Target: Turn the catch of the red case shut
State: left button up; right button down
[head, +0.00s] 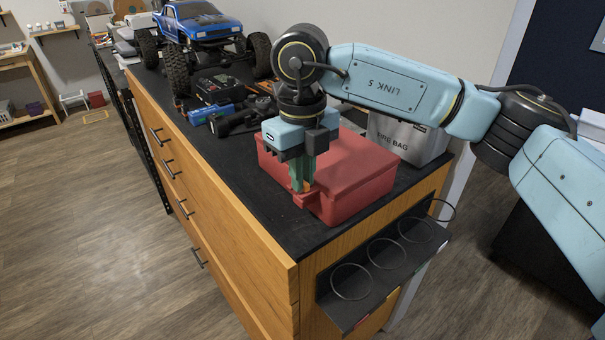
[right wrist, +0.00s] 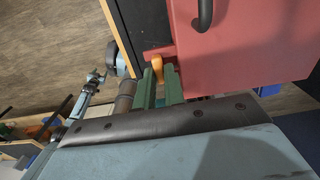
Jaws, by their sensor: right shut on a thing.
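The red case (head: 345,180) sits closed on the dark bench top, near its front right end. My right gripper (head: 302,186) points down at the near edge of the case, and its green fingers are shut on the catch. In the right wrist view the catch (right wrist: 157,62) is a small orange lever between the fingertips (right wrist: 160,74), beside the red case (right wrist: 245,55). The fingers mostly hide the catch in the head view. I cannot tell whether it is fully turned. My left gripper is not in view.
A black handle (right wrist: 205,14) stands up from the case lid. A grey fire bag (head: 408,138) stands behind the case. A blue crawler (head: 203,30), a black charger (head: 220,90) and small tools lie to the left. A rack with rings (head: 385,270) hangs on the bench end.

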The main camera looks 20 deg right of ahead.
jog(key=shift+r, duration=0.1)
jog(key=c, duration=1.5)
grip_release()
